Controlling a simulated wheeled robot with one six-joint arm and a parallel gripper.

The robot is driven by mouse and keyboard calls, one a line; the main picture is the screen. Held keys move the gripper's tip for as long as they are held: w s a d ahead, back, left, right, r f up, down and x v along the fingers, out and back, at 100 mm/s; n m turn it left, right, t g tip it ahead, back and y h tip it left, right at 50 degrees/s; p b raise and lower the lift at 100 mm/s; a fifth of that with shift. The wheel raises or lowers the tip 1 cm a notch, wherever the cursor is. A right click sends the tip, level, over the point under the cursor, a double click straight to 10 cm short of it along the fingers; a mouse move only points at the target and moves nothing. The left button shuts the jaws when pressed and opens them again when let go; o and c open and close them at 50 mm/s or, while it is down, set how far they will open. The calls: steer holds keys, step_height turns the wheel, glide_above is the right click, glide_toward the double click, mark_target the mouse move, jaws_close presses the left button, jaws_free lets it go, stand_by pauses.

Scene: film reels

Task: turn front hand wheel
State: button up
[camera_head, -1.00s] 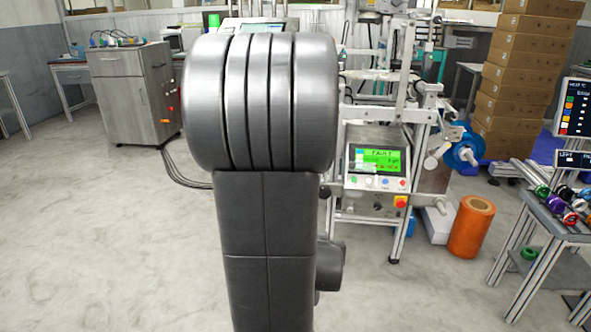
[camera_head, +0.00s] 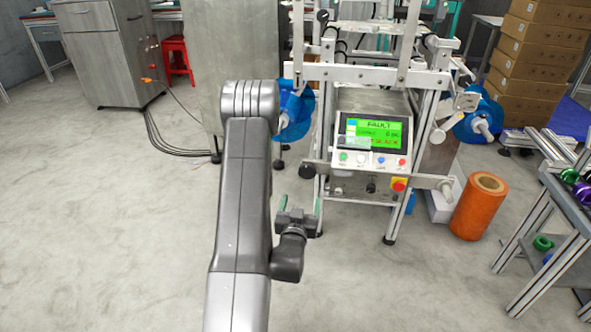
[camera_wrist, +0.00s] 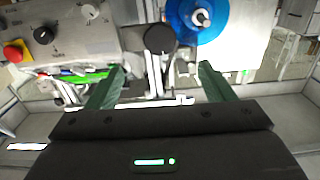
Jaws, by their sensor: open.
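A dark round hand wheel (camera_head: 307,171) sits at the left end of the machine's front, beside the control panel (camera_head: 372,152). It also shows in the wrist view as a black disc (camera_wrist: 160,38), just beyond the fingertips and about midway between them. I take it as the front hand wheel. My gripper (camera_head: 298,200) is open, with its two green fingers spread, in front of and a little below the wheel in the head view. In the wrist view the space between the fingers (camera_wrist: 162,70) holds nothing, and the fingers appear apart from the wheel.
The panel screen reads FAULT. A red-and-yellow emergency stop (camera_head: 398,185) sits at the panel's lower right. A blue reel (camera_head: 296,112) is behind the wheel, another (camera_head: 478,121) at the right. An orange roll (camera_head: 479,206) stands on the floor.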

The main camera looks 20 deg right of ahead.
mark_target(307, 174)
steer(key=b+x, duration=0.2)
steer(key=x, duration=1.1)
steer(key=shift+w+d, duration=0.25)
steer(key=shift+w, duration=0.05)
steer(key=shift+c, duration=0.2)
steer(key=c, duration=0.9)
